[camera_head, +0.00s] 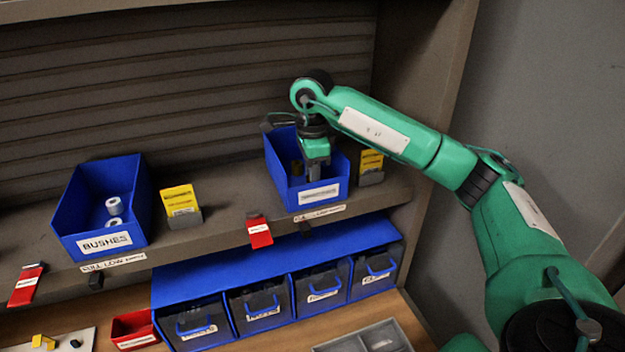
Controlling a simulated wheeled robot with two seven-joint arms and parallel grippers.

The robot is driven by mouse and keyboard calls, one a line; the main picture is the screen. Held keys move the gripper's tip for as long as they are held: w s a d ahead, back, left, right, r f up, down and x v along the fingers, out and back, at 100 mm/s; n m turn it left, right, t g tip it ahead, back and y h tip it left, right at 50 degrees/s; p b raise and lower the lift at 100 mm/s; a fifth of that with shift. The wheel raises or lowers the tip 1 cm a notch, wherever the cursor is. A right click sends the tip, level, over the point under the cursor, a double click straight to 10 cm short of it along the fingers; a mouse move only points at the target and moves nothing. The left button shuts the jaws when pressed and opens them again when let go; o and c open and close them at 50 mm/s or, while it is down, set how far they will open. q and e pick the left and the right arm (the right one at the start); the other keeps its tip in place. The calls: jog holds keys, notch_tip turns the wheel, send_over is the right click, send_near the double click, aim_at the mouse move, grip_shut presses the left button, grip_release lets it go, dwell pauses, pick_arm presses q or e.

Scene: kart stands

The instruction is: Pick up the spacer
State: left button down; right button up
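My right arm comes in from the right, and its gripper (314,173) points down into the right blue bin (328,206) on the shelf. The gripper's fingers are partly hidden by the bin's front wall, so I cannot tell whether they are open or shut. The label on this bin is too small to read. My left gripper is not in view.
A blue bin labelled BUSHES (100,241) holds pale round parts (114,206) at the left. Yellow cards (181,203) stand beside the bins. Red tags (259,232) hang at the shelf edge.

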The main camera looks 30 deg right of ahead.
jog(key=shift+r, duration=0.1)
jog(key=shift+r+b, duration=0.4)
jog(key=shift+r, duration=0.1)
notch_tip(320, 180, up, 9)
jog(key=b, duration=0.1)
